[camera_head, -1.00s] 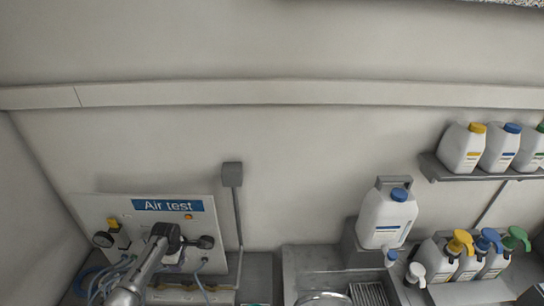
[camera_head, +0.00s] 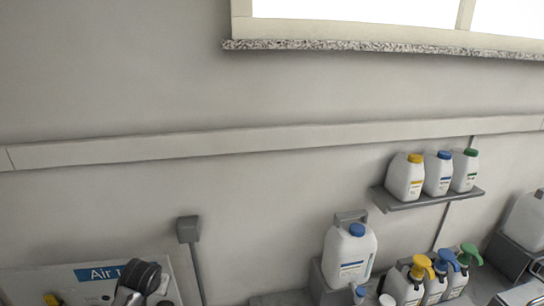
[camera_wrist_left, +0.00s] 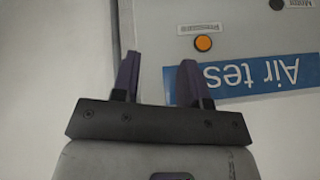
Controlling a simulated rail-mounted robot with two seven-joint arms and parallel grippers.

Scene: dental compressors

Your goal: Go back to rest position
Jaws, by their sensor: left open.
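My left gripper (camera_wrist_left: 157,78) shows in the left wrist view with its two dark fingers apart and nothing between them. It is over the Air test panel (camera_wrist_left: 240,55), whose blue label appears upside down there, right of the fingers. In the head view my left arm's dark end is at the bottom left, in front of the same panel (camera_head: 60,283) and covering part of its label. The fingers cannot be made out in the head view. My right gripper is in neither view.
A large white jug with a blue cap (camera_head: 349,258) stands at the lower middle. Pump bottles (camera_head: 433,285) stand right of it, below a wall shelf (camera_head: 432,199) with capped bottles. A grey box with a post (camera_head: 188,230) is right of the panel.

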